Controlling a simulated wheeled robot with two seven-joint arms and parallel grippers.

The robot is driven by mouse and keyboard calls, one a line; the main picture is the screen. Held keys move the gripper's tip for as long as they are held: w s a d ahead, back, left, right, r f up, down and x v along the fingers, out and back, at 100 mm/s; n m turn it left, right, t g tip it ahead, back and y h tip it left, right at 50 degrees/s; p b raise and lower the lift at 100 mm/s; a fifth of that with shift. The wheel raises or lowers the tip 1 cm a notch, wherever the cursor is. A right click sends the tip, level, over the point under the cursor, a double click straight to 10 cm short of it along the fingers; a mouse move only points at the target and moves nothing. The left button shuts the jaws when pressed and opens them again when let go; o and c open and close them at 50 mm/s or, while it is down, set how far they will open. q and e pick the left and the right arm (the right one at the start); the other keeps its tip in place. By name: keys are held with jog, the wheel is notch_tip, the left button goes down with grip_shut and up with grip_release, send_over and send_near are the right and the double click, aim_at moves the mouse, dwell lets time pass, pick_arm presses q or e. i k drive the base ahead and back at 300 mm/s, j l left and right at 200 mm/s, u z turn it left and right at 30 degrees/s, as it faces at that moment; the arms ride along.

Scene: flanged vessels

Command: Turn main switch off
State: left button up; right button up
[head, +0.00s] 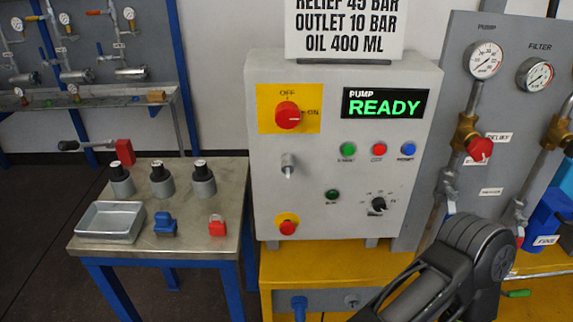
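The main switch (288,115) is a red rotary knob on a yellow plate on the front of the grey control box (265,190), in the upper left of the panel. OFF is marked above the knob and ON to its right. The white line on the knob points right, toward ON. The display (385,103) beside it reads PUMP READY in green and white. Part of my own dark arm (475,250) shows at the bottom right, in front of the yellow stand. Neither gripper shows, and nothing touches the switch.
Below the switch are a key switch (288,165), coloured buttons (379,149), a selector dial (377,206) and a red stop button (287,226). A metal table (190,243) with a tray (110,205) and several fittings stands left. A gauge panel (450,90) with pipes stands right.

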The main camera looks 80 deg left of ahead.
aim_at(288, 116)
jog(key=u, duration=2.3)
